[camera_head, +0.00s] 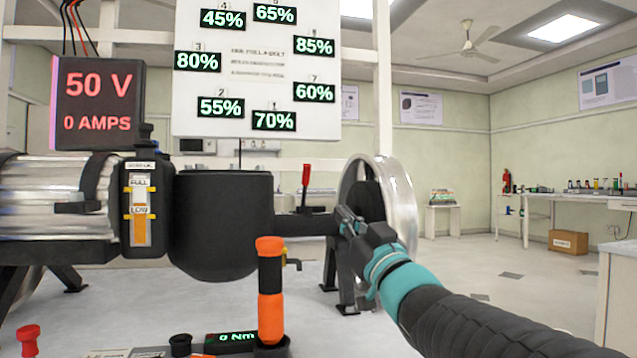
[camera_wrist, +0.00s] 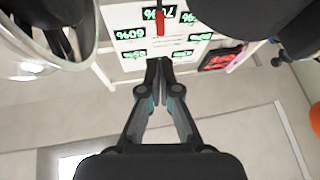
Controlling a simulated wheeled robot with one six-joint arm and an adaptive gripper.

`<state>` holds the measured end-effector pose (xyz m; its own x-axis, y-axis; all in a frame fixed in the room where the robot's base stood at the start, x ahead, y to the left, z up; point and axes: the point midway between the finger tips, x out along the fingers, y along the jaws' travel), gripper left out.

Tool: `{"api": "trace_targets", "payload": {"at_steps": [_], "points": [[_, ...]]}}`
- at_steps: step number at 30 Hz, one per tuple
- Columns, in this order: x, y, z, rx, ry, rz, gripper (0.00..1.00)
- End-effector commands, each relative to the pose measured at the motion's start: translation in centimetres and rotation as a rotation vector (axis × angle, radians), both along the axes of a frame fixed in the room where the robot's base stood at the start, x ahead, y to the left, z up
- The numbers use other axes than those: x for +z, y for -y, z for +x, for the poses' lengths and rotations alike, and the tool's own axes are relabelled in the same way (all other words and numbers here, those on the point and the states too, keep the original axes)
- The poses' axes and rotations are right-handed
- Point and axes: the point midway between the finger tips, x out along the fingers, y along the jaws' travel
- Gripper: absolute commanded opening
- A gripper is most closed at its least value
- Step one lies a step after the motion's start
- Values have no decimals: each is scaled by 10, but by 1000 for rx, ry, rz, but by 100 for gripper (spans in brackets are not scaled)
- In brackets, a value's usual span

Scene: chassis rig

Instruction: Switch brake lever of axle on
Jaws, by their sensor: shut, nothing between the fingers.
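A small lever with a red handle (camera_head: 306,175) stands upright on a black base on the dark axle, between the black rounded housing (camera_head: 221,225) and the silver wheel (camera_head: 402,205). I take it to be the brake lever. In the wrist view the red handle (camera_wrist: 160,22) shows at the top, beyond my fingertips. My gripper (camera_head: 343,214) is in front of the axle, by the wheel's left side and to the lower right of the lever. Its fingers are shut and empty, with tips together in the wrist view (camera_wrist: 165,72). The gripper appears apart from the lever.
An orange and black upright handle (camera_head: 270,290) stands at the front of the bench. A percentage board (camera_head: 256,70) and a 50 V, 0 AMPS display (camera_head: 97,107) are behind. The wheel rim (camera_wrist: 45,65) is close on the left in the wrist view.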

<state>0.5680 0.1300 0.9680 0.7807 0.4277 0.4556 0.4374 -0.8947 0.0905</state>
Motion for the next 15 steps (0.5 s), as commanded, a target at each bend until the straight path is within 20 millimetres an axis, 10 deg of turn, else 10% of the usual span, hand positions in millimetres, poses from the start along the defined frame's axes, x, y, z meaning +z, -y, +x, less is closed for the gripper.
{"api": "trace_targets", "payload": {"at_steps": [15], "points": [[8, -8, 14, 0, -1, 0, 0]]}}
